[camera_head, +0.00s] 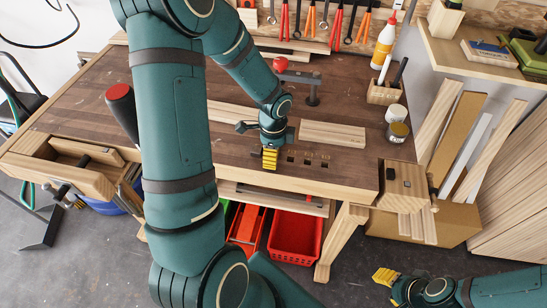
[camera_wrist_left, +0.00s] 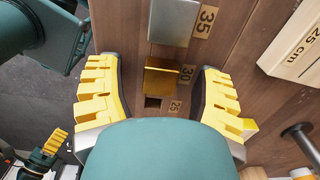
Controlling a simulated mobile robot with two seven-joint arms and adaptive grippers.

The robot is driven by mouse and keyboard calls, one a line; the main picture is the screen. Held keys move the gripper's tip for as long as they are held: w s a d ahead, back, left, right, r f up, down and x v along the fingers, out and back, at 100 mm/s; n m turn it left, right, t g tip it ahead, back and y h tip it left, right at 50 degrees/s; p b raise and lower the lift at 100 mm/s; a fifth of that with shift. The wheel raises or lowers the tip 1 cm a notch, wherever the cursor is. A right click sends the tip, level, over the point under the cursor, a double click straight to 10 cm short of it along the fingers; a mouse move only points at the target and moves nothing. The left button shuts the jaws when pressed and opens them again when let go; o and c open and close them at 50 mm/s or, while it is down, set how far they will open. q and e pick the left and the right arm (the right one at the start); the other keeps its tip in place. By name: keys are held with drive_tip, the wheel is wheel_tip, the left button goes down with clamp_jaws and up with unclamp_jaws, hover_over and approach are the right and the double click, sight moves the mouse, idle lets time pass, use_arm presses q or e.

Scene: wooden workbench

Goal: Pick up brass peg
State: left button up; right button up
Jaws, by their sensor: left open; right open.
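The brass peg (camera_wrist_left: 160,82) shows in the left wrist view as a gold, square-edged block beside the label 30. My left gripper (camera_head: 270,158) points down over the bench near its front edge. In the left wrist view its yellow fingers (camera_wrist_left: 158,92) are open, one on each side of the peg, with a gap on both sides. I cannot make out the peg in the head view, where the gripper covers that spot. My right gripper (camera_head: 385,277) is open and empty at the lower right, off the bench; it also shows in the left wrist view (camera_wrist_left: 48,148).
A grey metal block (camera_wrist_left: 174,20) stands by the label 35, close beyond the peg. An empty square hole (camera_wrist_left: 153,102) is by the label 25. A pale wooden board (camera_head: 332,134) lies to the right.

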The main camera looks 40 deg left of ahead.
use_arm(q)
clamp_jaws()
drive_tip(key=shift+r, duration=0.2)
use_arm(e)
drive_tip(key=shift+r, duration=0.15)
use_arm(q)
drive_tip(key=shift+r+p, duration=0.7)
drive_tip(key=shift+p, duration=0.05)
wheel_tip(320, 180, up, 23)
drive_tip(key=p, duration=1.4)
drive_tip(key=shift+r+p, duration=0.2)
drive_tip(key=shift+p, duration=0.1)
use_arm(e)
wheel_tip(320, 180, up, 17)
drive_tip(key=w, duration=0.2)
drive_tip(key=shift+d+t, duration=0.3)
drive_tip(key=shift+d, duration=0.05)
drive_tip(key=shift+f, duration=0.2)
